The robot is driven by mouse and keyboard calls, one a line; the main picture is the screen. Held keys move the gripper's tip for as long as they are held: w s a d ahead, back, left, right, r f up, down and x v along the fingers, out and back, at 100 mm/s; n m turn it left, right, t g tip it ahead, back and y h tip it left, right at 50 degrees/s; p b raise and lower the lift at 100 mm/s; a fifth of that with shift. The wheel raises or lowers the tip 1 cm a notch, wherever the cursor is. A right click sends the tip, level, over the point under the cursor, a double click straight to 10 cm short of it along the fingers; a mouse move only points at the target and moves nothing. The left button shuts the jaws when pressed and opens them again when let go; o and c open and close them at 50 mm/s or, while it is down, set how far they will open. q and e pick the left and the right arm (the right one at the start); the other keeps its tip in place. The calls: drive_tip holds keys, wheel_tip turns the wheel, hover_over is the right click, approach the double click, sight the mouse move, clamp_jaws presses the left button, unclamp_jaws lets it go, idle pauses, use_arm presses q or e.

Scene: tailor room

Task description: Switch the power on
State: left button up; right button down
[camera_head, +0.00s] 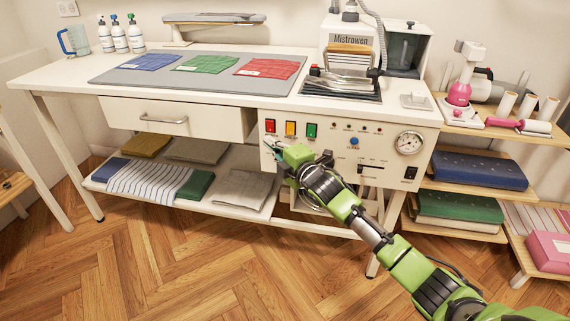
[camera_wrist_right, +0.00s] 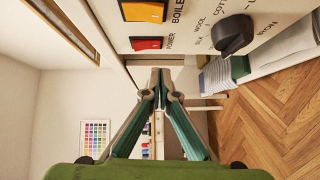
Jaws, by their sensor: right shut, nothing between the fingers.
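The control panel (camera_head: 345,148) is on the front of the ironing table. At its left end is a red power switch (camera_head: 270,126), beside an orange boiler switch (camera_head: 290,128) and a green switch (camera_head: 312,131). My right gripper (camera_head: 266,145) is just below the red switch in the head view. In the right wrist view, the red switch (camera_wrist_right: 146,43) is labelled POWER and the orange switch (camera_wrist_right: 143,11) BOILER. There the shut, empty fingertips (camera_wrist_right: 160,78) appear close to the red switch; I cannot tell whether they touch the panel. My left gripper is not in view.
A black knob (camera_wrist_right: 233,35) sits near the switches. A drawer (camera_head: 170,117) is to the left. A low shelf with folded cloths (camera_head: 240,190) lies below.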

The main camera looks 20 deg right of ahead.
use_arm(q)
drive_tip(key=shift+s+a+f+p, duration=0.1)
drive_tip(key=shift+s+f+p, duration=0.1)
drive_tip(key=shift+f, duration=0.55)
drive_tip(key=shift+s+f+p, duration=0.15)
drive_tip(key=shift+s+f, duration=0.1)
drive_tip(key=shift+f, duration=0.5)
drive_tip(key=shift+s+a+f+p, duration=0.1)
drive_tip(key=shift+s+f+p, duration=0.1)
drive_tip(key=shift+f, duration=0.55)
use_arm(e)
drive_tip(key=v, duration=1)
drive_tip(key=shift+s+f, duration=0.15)
drive_tip(key=shift+f, duration=0.6)
drive_tip(key=shift+a, duration=0.15)
